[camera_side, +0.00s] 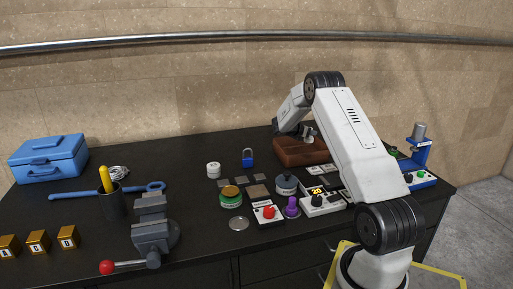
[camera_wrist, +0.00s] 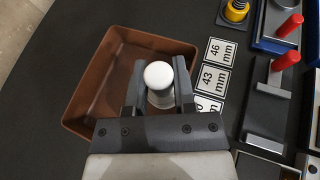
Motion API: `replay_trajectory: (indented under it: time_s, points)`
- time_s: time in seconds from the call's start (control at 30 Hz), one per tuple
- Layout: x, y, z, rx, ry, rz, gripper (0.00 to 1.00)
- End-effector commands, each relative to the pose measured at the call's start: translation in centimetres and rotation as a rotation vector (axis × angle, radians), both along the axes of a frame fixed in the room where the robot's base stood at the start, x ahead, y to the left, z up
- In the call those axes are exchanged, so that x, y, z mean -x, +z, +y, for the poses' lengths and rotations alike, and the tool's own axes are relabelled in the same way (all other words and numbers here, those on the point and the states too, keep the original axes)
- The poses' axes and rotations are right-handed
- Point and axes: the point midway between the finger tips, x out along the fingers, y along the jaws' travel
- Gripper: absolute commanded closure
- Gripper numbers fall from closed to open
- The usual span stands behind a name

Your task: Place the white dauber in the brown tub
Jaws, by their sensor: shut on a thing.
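The brown tub (camera_wrist: 88,84) is an open rectangular container, below and to the left of my gripper in the wrist view. It also shows at the back right of the bench in the side view (camera_side: 290,157), partly hidden by my arm. My gripper (camera_wrist: 158,88) is shut on the white dauber (camera_wrist: 158,75), which has a rounded white top and stands between the two fingers. The dauber appears over the right part of the tub's opening. I cannot tell its height above the tub floor.
Label cards (camera_wrist: 210,78) lie right of the tub, with red-handled tools (camera_wrist: 287,60) beyond. Several jars, a red-button box (camera_side: 268,212) and a purple stamp (camera_side: 292,207) stand mid-bench.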

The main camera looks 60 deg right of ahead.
Motion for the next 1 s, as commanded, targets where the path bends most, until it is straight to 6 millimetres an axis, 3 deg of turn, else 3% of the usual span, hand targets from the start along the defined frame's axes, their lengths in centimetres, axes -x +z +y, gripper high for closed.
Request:
replay_trajectory:
  time_s: [0.37,0.63,1.0]
  points:
    - [-0.3,-0.8,-0.5,0.0,0.0,0.0,1.0]
    - [-0.3,-3.6,-0.5,0.0,0.0,0.0,1.0]
    - [-0.3,-3.9,-0.4,0.0,0.001,-0.001,1.0]
